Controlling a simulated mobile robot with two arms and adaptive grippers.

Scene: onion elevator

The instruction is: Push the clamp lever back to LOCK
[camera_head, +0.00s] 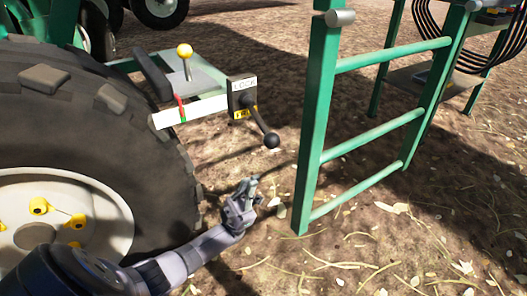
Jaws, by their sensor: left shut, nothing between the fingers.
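The clamp lever (261,124) is a dark rod with a black ball knob (271,141). It slants down and to the right from a dark clamp block (242,99). A white label reading LOCK sits at the block's top and a yellow label (243,112) below it, partly covered by the lever. My left gripper (254,186) is below the knob in the picture, apart from it. Its fingers are shut with nothing between them and point up. My right gripper is not in view.
A large tyre (90,110) fills the left side. A green ladder-like frame (311,130) stands just right of the lever. A yellow-knobbed lever (185,52) rises behind the clamp block, near a white bar (190,112) with a red and green marker. Bare ground lies below.

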